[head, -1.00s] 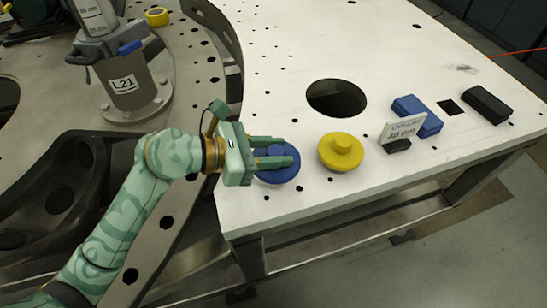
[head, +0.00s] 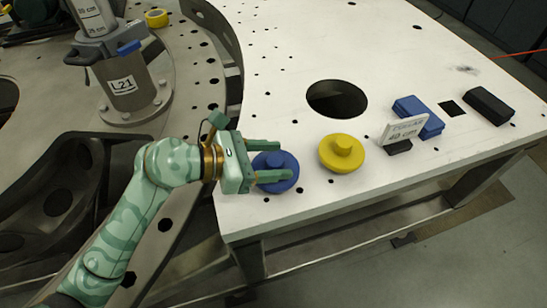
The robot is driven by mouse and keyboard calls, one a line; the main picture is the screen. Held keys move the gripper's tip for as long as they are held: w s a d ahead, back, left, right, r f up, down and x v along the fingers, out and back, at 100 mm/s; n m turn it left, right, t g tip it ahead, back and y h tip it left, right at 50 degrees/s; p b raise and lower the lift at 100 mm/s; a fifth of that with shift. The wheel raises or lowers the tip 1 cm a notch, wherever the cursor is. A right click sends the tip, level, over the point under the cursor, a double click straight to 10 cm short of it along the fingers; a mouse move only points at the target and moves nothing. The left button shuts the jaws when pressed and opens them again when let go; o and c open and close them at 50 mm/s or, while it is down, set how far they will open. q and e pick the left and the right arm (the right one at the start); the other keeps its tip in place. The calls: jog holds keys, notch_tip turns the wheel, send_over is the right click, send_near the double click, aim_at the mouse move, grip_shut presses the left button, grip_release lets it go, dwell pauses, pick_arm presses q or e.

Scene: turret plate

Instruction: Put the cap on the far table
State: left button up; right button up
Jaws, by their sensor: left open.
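A round blue cap (head: 288,163) with a raised middle knob sits on the white table (head: 290,108), near its front left corner. A similar yellow cap (head: 341,153) sits just to its right. My left gripper (head: 284,161) comes in from the left. Its two fingers are apart, one on the far side and one on the near side of the blue cap's knob. The blue cap rests on the table; I cannot tell whether the fingers touch it. My right gripper is not in view.
A small sign (head: 405,130), a blue block (head: 418,116) and a black block (head: 490,106) stand to the right. The table has a large round hole (head: 336,98) behind the yellow cap. A grey post (head: 130,85) marked L21 stands at the left on the metal plate.

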pick_arm(q)
jog(key=v, duration=1)
jog(key=shift+s+a, duration=0.1)
jog(key=shift+a, duration=0.2)
jog(key=shift+s+a+r, duration=0.2)
jog(key=shift+a+r, duration=0.1)
jog(key=shift+a, duration=0.15)
